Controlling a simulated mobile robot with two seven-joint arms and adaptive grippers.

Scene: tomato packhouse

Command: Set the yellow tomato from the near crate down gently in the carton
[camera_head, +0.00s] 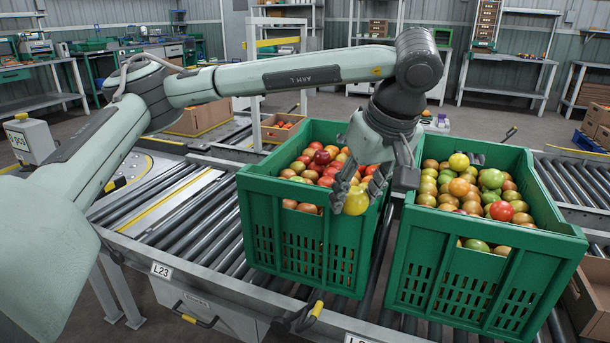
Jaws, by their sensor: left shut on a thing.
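My left gripper (358,188) reaches down over the right end of the left green crate (292,231). It is shut on a yellow tomato (356,203), which hangs between the fingertips near the crate's front right rim. I cannot tell whether the tomato touches anything below it. The left crate holds many red and orange tomatoes. A small open carton (270,134) with a few reddish tomatoes stands behind that crate. My right gripper is not in view.
A second green crate (474,274) with mixed tomatoes stands close on the right, with a narrow gap between. A larger cardboard box (199,119) stands at the back left. Bare rollers (200,228) lie left of the crates. Another cardboard box (592,302) shows at the right edge.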

